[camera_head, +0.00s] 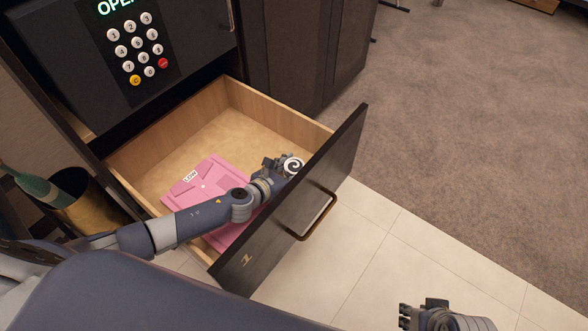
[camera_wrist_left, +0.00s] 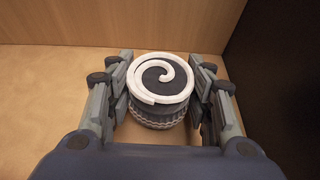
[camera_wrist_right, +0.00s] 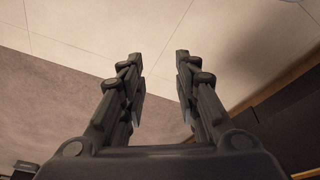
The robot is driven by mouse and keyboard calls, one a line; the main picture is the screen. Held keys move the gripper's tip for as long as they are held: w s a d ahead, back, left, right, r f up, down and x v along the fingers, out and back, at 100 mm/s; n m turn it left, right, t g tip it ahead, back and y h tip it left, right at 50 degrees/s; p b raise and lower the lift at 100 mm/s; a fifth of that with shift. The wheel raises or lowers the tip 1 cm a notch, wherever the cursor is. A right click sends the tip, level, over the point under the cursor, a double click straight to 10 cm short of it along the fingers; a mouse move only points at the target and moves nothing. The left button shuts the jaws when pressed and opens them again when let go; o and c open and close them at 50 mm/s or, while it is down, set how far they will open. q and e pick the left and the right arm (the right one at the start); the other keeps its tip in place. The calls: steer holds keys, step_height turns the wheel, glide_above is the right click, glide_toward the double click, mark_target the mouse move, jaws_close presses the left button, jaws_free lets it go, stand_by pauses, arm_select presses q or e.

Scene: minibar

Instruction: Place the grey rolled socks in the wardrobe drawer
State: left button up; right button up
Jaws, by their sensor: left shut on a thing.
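The rolled socks (camera_wrist_left: 160,85), dark grey with a white spiral on the end, sit between the fingers of my left gripper (camera_wrist_left: 165,105). In the head view the socks (camera_head: 292,166) are inside the open wooden drawer (camera_head: 225,130), near its dark front panel. My left gripper (camera_head: 280,165) is shut on them. I cannot tell whether the socks touch the drawer floor. My right gripper (camera_wrist_right: 157,85) is open and empty above the tiled floor; it also shows at the lower right of the head view (camera_head: 405,315).
A pink folded item (camera_head: 205,185) with a label lies in the drawer under my left arm. The drawer front has a bar handle (camera_head: 318,215). A safe with a keypad (camera_head: 140,45) is above the drawer.

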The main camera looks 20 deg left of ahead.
arm_select(q)
steer(key=shift+f, duration=0.15)
arm_select(e)
steer(key=shift+r, duration=0.35)
arm_select(q)
steer(key=o, duration=1.1)
steer(key=shift+c, duration=0.2)
arm_select(e)
steer(key=shift+r, duration=0.1)
arm_select(q)
steer(key=shift+r, duration=0.25)
steer(key=p+v, duration=0.2)
steer(key=v, duration=0.8)
steer(key=shift+s+a+r, duration=0.1)
steer(key=shift+s+a, duration=0.05)
steer(key=shift+s, duration=0.15)
steer(key=shift+s+a+r, duration=0.2)
steer(key=shift+s+r, duration=0.1)
steer(key=shift+s, duration=0.25)
arm_select(e)
step_height(320, 180, down, 8)
steer(key=shift+w+a, duration=0.15)
steer(key=shift+w, duration=0.1)
